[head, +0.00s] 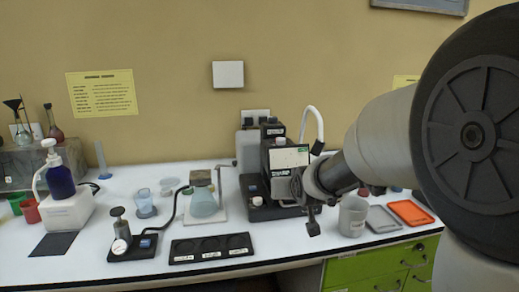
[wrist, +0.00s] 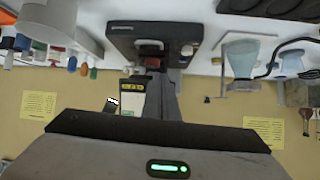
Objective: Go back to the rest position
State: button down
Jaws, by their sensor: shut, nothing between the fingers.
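My arm comes in from the right of the head view, and my gripper (head: 313,222) hangs over the front part of the white bench (head: 150,262). Its fingers are shut and empty, pointing down, just left of a grey beaker (head: 352,216). It is in front of and to the right of the black instrument (head: 258,212) with a small screen (head: 288,158). The wrist view looks upside down past my gripper housing. The instrument (wrist: 135,32) shows there beyond the dark fingers, whose tips are hard to make out.
A black three-well tray (head: 212,250), a gauge device (head: 120,243) and a flask on a stand (head: 203,202) are left of my gripper. Grey (head: 383,221) and orange (head: 410,213) trays lie to the right. A pump bottle (head: 58,178) stands far left. Green drawers (head: 375,268) are below.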

jog(key=s+d+r+g+h, duration=0.1)
jog(key=s+d+g, duration=0.2)
jog(key=s, duration=1.3)
jog(key=s+d+g, duration=0.2)
jog(key=s+d, duration=0.1)
jog(key=s, duration=1.2)
notch_tip(320, 180, up, 19)
jog(key=s+p, duration=0.1)
jog(key=p, duration=1.8)
jog(key=shift+s+g, duration=0.4)
jog(key=shift+r, duration=0.1)
